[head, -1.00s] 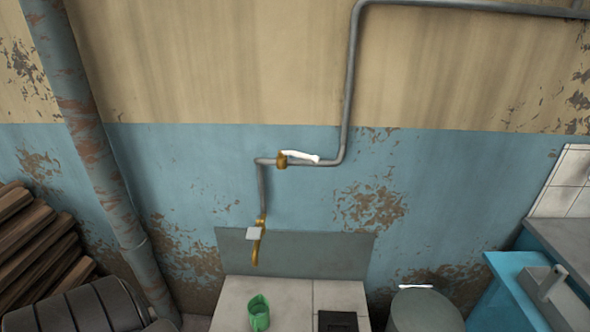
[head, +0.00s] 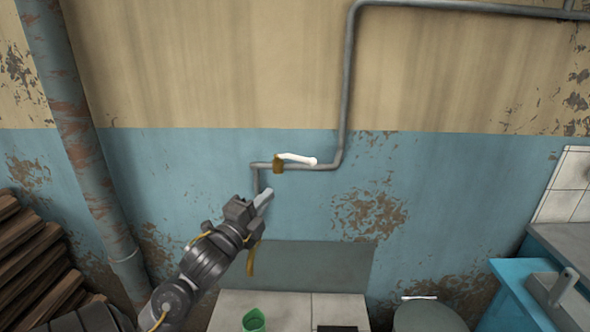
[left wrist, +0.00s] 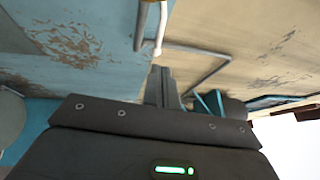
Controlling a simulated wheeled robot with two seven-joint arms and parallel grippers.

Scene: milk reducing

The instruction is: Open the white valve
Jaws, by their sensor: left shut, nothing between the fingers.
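The white valve handle (head: 297,159) lies along the horizontal stretch of the grey pipe, next to a brass fitting (head: 278,164). In the head view my left gripper (head: 265,197) is below and slightly left of the valve, in front of the vertical pipe. Its fingers are shut with nothing between them and are apart from the handle in the picture. In the left wrist view the closed fingers (left wrist: 161,86) point toward the pipe, and the white handle end (left wrist: 158,48) shows just beyond them. The lower brass tap is mostly hidden behind my left gripper. My right gripper is not in view.
The grey pipe (head: 347,90) runs up the wall to the right. A thick rusty pipe (head: 88,150) stands at left, near stacked wood (head: 30,255). A green cup (head: 253,320) stands on the white tiled surface (head: 285,303). A blue cabinet (head: 510,300) is at right.

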